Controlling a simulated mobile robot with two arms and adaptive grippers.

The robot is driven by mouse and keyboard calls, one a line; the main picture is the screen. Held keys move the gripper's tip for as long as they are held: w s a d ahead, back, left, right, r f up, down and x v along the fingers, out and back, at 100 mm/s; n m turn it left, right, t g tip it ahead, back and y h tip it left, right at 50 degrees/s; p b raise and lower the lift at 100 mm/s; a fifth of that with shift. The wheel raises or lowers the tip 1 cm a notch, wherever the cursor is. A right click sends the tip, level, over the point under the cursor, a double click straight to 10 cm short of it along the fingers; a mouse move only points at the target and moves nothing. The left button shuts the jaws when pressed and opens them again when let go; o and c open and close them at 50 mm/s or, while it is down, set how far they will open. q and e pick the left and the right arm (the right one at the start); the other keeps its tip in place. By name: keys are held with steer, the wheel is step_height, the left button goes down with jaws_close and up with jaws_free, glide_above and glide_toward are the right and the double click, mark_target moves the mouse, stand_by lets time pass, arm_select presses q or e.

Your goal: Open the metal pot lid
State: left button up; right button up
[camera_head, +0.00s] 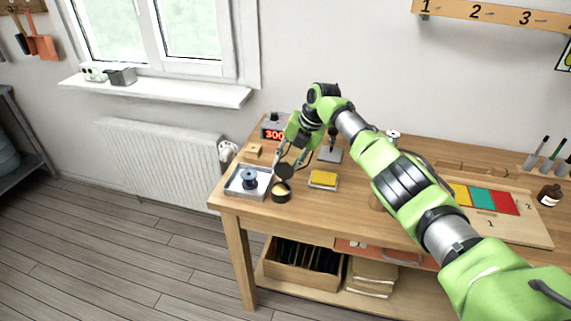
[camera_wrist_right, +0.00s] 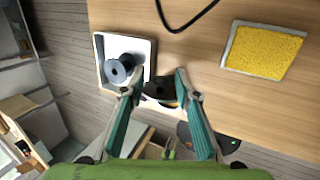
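The metal pot (camera_head: 281,196) is a small dark round pot near the table's front left edge. Its top shows a patch of gold inside. The metal pot lid (camera_head: 285,171) is a dark disc, tilted and apart from the pot, just above it. My right gripper (camera_head: 288,164) reaches down from above with its fingertips at the lid's two sides. In the right wrist view the lid (camera_wrist_right: 160,89) sits between the fingertips (camera_wrist_right: 159,76), which appear to touch it; it hides much of the pot. My left gripper is not in view.
A white tray (camera_head: 233,186) with a dark spool (camera_head: 250,179) stands close left of the pot. A yellow sponge (camera_head: 323,179) lies to the right. A red-digit display (camera_head: 273,133) and a small wooden block (camera_head: 253,150) are behind. The table's front edge is close.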

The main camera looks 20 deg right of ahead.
steer(key=v, duration=1.1)
steer(key=shift+r, duration=0.15)
steer(key=shift+d, duration=0.1)
